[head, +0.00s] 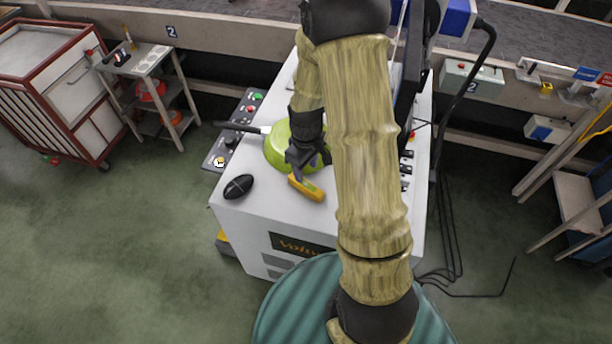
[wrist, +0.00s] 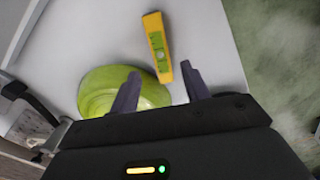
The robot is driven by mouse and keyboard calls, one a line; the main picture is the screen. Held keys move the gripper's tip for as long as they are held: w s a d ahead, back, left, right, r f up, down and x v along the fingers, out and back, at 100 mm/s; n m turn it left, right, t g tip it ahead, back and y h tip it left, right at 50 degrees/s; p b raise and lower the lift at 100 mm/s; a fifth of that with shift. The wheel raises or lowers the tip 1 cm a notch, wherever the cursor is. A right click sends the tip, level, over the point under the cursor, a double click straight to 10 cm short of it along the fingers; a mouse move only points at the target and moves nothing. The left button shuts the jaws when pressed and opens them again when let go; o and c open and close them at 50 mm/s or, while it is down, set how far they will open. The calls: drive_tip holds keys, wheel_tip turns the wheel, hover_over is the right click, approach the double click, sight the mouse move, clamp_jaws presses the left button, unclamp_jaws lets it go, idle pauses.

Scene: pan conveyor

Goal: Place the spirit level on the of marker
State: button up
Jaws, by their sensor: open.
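The spirit level (head: 306,188) is a short yellow bar with a green face. It lies on the white machine top beside the green pan (head: 277,151). In the wrist view the level (wrist: 156,45) lies mostly beyond my fingertips, its near end showing between them. My gripper (head: 302,172) is open and empty, just by the level and partly over the pan; its two fingers also show in the wrist view (wrist: 161,74). The arm hides part of the pan. I cannot make out a marker clearly.
The white machine top (head: 265,197) has a black oval object (head: 238,186) at its left front corner. The pan's dark handle (head: 240,127) points left over a button panel (head: 222,150). A red-edged cabinet (head: 75,75) and a small trolley (head: 150,62) stand left.

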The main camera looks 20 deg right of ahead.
wheel_tip(320, 180, up, 5)
drive_tip(key=shift+r, duration=0.1)
idle(0.6)
drive_tip(key=s+a+r+m+t, duration=0.2)
drive_tip(key=s+r+m, duration=0.4)
drive_tip(key=s, duration=0.5)
drive_tip(key=shift+s+a+r+t, duration=0.2)
drive_tip(key=shift+a+r+t, duration=0.1)
drive_tip(key=shift+a+r, duration=0.6)
drive_tip(key=shift+d, duration=0.1)
drive_tip(key=w+p+v, duration=0.2)
drive_tip(key=p+v, duration=0.8)
drive_tip(key=w+r+p+v, duration=0.1)
drive_tip(key=w+p+v, duration=0.1)
drive_tip(key=p+v, duration=0.9)
drive_tip(key=shift+w+p, duration=0.3)
drive_tip(key=shift+w, duration=0.05)
